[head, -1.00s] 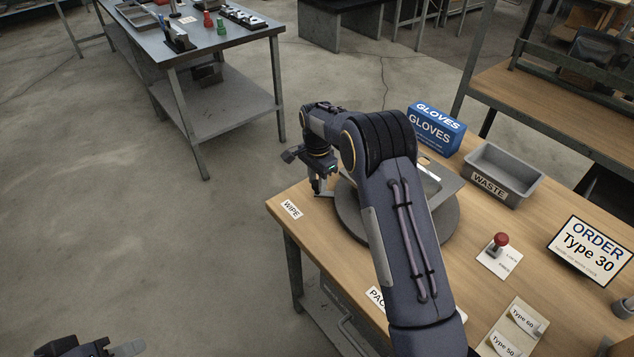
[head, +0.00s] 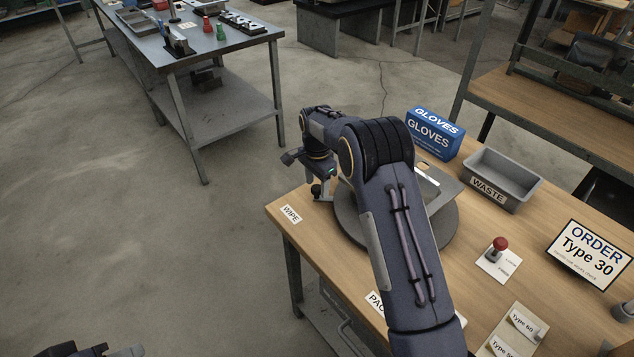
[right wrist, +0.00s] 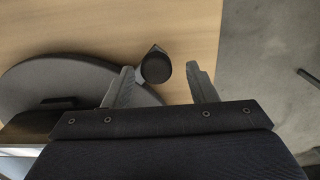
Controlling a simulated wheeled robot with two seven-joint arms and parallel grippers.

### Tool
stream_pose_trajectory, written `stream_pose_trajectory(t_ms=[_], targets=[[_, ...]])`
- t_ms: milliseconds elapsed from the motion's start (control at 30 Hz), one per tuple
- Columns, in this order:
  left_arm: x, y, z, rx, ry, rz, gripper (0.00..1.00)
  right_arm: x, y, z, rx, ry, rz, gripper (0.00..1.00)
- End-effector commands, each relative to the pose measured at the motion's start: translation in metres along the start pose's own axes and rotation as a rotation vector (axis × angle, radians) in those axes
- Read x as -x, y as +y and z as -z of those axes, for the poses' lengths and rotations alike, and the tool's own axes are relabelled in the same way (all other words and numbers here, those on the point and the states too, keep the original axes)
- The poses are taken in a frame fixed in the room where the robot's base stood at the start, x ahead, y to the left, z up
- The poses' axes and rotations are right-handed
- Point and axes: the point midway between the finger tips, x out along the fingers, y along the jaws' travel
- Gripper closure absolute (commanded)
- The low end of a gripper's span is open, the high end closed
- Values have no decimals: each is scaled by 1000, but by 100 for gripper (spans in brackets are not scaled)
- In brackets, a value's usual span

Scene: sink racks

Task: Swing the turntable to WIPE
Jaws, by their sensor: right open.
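The grey round turntable (head: 445,234) sits on the wooden bench, partly hidden behind my right arm. It also shows in the right wrist view (right wrist: 62,78). A dark round knob (right wrist: 155,67) on a grey stem shows near the turntable's rim. My right gripper (head: 322,195) is open close to this knob, at the turntable's left side. In the right wrist view the knob is between the two fingertips (right wrist: 165,76), nearer the left finger; I cannot tell whether they touch. The WIPE label (head: 291,214) lies at the bench's left corner. My left gripper (head: 105,351) is mostly cut off.
A grey tray (head: 428,183) lies on the turntable. The gloves box (head: 432,133), WASTE bin (head: 507,181), red button (head: 499,244) and ORDER sign (head: 590,254) stand to the right. A partly hidden label (head: 376,303) lies at the front edge.

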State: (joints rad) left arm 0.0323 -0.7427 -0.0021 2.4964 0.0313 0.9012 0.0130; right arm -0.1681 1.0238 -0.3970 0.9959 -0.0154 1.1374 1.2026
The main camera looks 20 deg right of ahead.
Motion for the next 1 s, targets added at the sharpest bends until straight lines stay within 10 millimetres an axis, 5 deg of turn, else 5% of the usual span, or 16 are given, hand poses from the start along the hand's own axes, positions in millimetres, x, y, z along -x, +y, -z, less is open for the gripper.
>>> stream_pose_trajectory(t_ms=[167,600,1000], targets=[[-1,0,0,0,0,0,64,6,0,0,1,-1,0,48],[-5,-2,-3,0,0,0,64,72,-1,0,0,1,2,48],[-5,-2,-3,0,0,0,64,78,0,0,0,0,0,48]])
